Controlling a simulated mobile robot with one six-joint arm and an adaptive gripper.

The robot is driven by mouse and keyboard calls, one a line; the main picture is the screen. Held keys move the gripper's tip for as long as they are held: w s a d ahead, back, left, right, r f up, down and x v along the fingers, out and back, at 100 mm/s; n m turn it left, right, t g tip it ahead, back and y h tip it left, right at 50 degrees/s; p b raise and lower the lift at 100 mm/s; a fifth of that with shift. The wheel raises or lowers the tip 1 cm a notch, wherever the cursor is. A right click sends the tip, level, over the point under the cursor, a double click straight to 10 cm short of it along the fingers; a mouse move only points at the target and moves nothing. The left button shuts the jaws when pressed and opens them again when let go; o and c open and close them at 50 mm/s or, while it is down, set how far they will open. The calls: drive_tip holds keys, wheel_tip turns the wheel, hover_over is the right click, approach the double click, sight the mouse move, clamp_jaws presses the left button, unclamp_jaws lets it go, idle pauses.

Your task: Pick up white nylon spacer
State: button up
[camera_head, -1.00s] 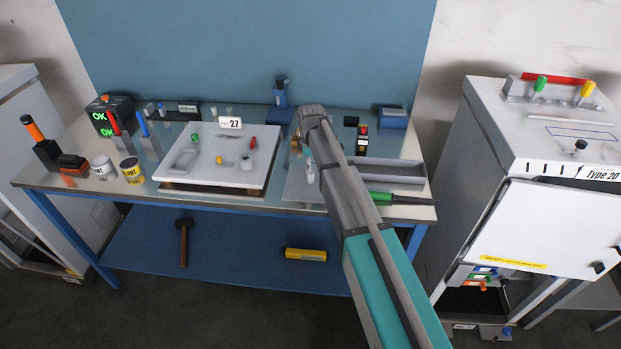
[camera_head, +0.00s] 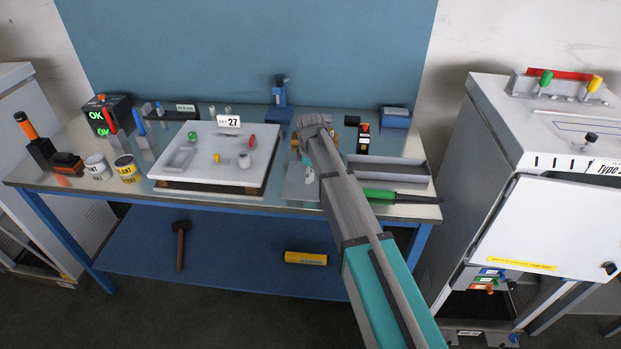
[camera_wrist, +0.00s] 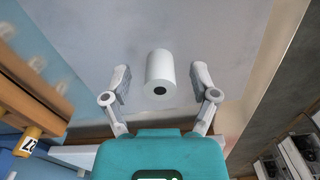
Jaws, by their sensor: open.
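The white nylon spacer (camera_wrist: 160,68) is a short white cylinder with a dark hole in its end, seen in the wrist view on a smooth grey surface. My gripper (camera_wrist: 161,78) is open, with one finger to the left and one to the right of the spacer. A gap shows on both sides, so neither finger appears to touch it. In the head view, a small white piece that looks like the spacer (camera_head: 309,175) is beside my arm on a grey plate (camera_head: 298,190). My arm hides most of the gripper there.
A white board (camera_head: 210,175) with small parts and a "27" card lies to the left. A grey tray (camera_head: 388,175) and a green-handled tool (camera_head: 380,194) lie to the right. A blue device (camera_head: 280,92) stands behind my arm.

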idle(0.4)
drive_tip(key=c, duration=1)
drive_tip(key=shift+r, duration=0.2)
drive_tip(key=shift+c, duration=0.2)
wheel_tip(320, 180, up, 2)
drive_tip(key=shift+r+p, duration=0.1)
drive_tip(key=shift+p, duration=1.15)
drive_tip(key=s+d+r+p, duration=0.3)
drive_tip(key=s+r+p, duration=0.7)
drive_tip(key=s, duration=0.3)
drive_tip(key=shift+s+d+r, duration=0.15)
drive_tip(key=shift+s+r, duration=0.1)
drive_tip(key=shift+s, duration=0.05)
